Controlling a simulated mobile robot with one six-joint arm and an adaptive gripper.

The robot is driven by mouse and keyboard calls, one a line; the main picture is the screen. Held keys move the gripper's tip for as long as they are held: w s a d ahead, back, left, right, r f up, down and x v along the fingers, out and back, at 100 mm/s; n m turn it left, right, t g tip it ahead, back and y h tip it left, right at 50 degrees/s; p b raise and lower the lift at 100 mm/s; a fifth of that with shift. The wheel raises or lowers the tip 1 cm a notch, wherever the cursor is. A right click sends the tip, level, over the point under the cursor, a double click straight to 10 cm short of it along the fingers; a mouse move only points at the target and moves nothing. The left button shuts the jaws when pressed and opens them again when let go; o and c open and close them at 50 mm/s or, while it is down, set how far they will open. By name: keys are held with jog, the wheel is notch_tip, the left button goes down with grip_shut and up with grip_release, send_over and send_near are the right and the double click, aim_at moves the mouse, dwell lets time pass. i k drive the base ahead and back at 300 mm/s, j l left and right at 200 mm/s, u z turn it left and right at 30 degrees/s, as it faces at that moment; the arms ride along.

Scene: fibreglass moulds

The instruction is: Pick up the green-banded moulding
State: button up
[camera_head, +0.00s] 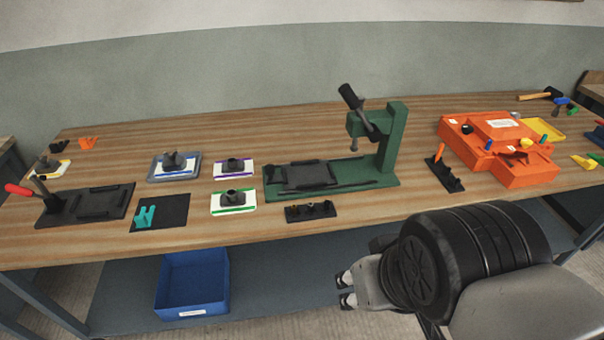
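The green-banded moulding (247,207) lies flat on the wooden table. It is a white plate with green along its edges and a dark knob-like part on top. It sits between the black mat and the green press, in front of the purple-banded moulding (248,174). My gripper (346,289) is to the right of the moulding and nearer the camera, in front of the table's front edge. Its two pale-tipped fingers are apart with nothing between them. The moulding is fully visible and apart from the gripper.
The green press (390,140) stands right of the moulding, with a small black rack (310,213) in front. A black mat (172,214) with a teal piece lies left. A black fixture (75,207), grey-blue tray (155,176) and orange unit (480,140) flank these. A blue bin (192,290) is below.

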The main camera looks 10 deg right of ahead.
aim_at(230, 201)
jog(key=i+j+u, duration=0.3)
jog(key=i, duration=0.3)
jog(key=i+l+u, duration=0.1)
jog(key=i+u, duration=0.2)
jog(key=i, duration=0.25)
